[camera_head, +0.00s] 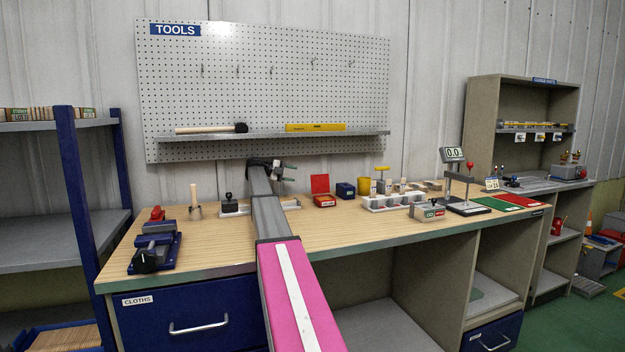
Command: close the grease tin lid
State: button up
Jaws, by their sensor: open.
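A small red box (325,201) with a red lid (320,184) standing upright at its back sits on the workbench right of my gripper. It looks like the grease tin with its lid open; any label is too small to read. My gripper (287,172) is open at the end of my outstretched arm, above the back of the bench. It points right, to the left of the raised lid and a little higher, apart from it. Nothing shows between its fingers.
A dark blue box (345,190) and a yellow cup (364,186) stand right of the tin. A grey block tray (393,202) lies farther right. A black-handled stamp (229,203) and a blue vise (155,246) are left of my arm. The bench front (345,232) is clear.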

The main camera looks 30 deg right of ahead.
aim_at(314, 178)
jog(key=shift+x, duration=5.55)
jog(key=shift+s, duration=0.1)
grip_shut()
